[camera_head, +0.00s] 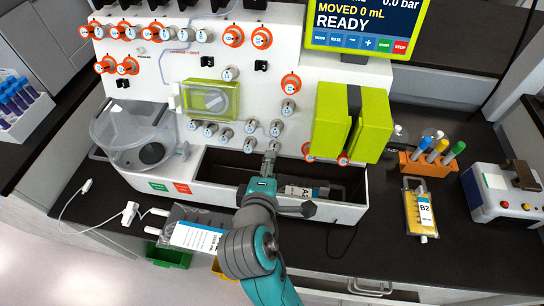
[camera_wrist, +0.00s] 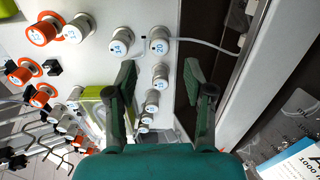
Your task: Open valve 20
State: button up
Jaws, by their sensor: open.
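My gripper (camera_head: 269,162) reaches up to the lower knobs of the white panel (camera_head: 185,70). In the wrist view its two dark green fingers (camera_wrist: 160,74) stand apart with nothing held. Several grey valve knobs with white number labels line up between and beyond the fingers, apart from them as far as I can see. One knob (camera_wrist: 158,45), with a label that looks like 20 but is too small to be sure, is just beyond the fingertips. A knob (camera_wrist: 160,75) shows between the fingertips. In the head view a grey knob (camera_head: 274,146) is just above my gripper.
Orange-ringed knobs (camera_head: 290,83) and a lime pump block (camera_head: 333,122) are nearby on the panel. A thin white tube (camera_wrist: 205,43) runs beside the far knob. An open trough (camera_head: 345,212) with a labelled bag lies below my gripper. A clear round vessel (camera_head: 118,140) stands left.

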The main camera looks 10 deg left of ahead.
jog(key=shift+v, duration=2.6)
